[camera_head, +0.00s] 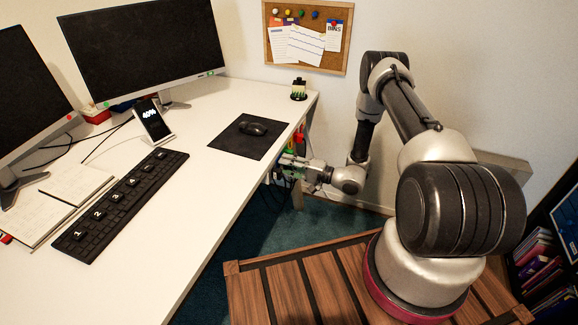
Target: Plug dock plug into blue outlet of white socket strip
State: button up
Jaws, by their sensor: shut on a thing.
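My gripper (286,163) is at the right edge of the desk, just below the level of its top. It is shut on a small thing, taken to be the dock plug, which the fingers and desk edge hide. Dark cables (280,178) hang below the fingers. Small red, orange and green parts (299,138) show just above and behind my gripper, by the desk edge. They may belong to the socket strip, but a white strip body and a blue outlet cannot be made out. Contact between plug and outlet cannot be seen.
The white desk (200,150) holds two monitors (145,50), a keyboard (120,205), a mouse (253,128) on a black mat (232,142), and a phone on a stand (153,122). A corkboard (306,35) hangs behind. A bookshelf (540,260) stands at right.

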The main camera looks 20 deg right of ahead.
jog(key=o, duration=1.1)
jog(key=shift+c, duration=0.2)
